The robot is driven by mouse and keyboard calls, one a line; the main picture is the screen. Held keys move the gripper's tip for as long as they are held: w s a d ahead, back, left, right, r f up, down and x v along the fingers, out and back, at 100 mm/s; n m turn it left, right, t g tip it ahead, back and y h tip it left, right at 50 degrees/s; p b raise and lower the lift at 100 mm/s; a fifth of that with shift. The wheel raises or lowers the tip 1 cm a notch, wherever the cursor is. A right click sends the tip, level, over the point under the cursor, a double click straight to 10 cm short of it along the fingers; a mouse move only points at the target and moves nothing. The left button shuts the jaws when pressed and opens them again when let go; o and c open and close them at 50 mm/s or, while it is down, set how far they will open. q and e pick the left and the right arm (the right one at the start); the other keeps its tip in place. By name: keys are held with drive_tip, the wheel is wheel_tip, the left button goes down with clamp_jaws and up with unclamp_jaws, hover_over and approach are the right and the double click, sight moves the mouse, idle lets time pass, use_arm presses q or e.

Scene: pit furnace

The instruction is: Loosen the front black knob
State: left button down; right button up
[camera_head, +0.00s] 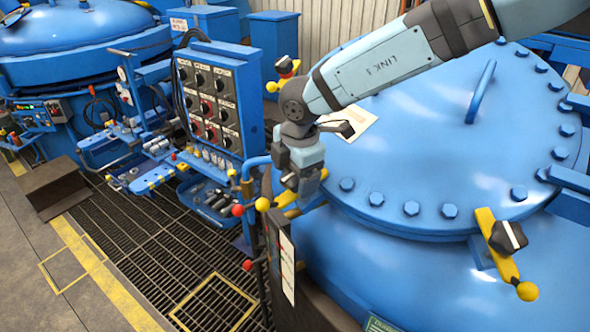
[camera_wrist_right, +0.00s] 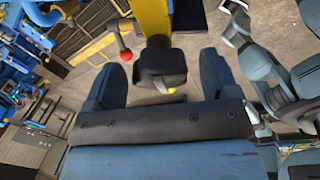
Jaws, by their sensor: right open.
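My right gripper (camera_head: 305,185) is at the left rim of the big blue furnace lid (camera_head: 430,130), pointing down over a yellow clamp arm (camera_head: 312,201). In the right wrist view the gripper (camera_wrist_right: 161,78) is open. A black knob (camera_wrist_right: 162,66) on a yellow bar (camera_wrist_right: 152,18) shows between its two fingers, with a gap on each side. In the head view the gripper hides this knob. Another black knob (camera_head: 508,237) sits on a yellow clamp at the right front of the lid, and one more (camera_head: 286,67) is behind my arm. My left gripper is not in view.
A blue control panel (camera_head: 208,100) with rows of dark knobs stands left of the gripper. A thin post with red balls (camera_head: 238,210) and a dark-edged board (camera_head: 280,255) stand close below it. Lid bolts (camera_head: 411,208) ring the rim. Floor grating (camera_head: 170,240) lies left.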

drive_tip(key=shift+f, duration=0.15)
drive_tip(key=c, duration=0.9)
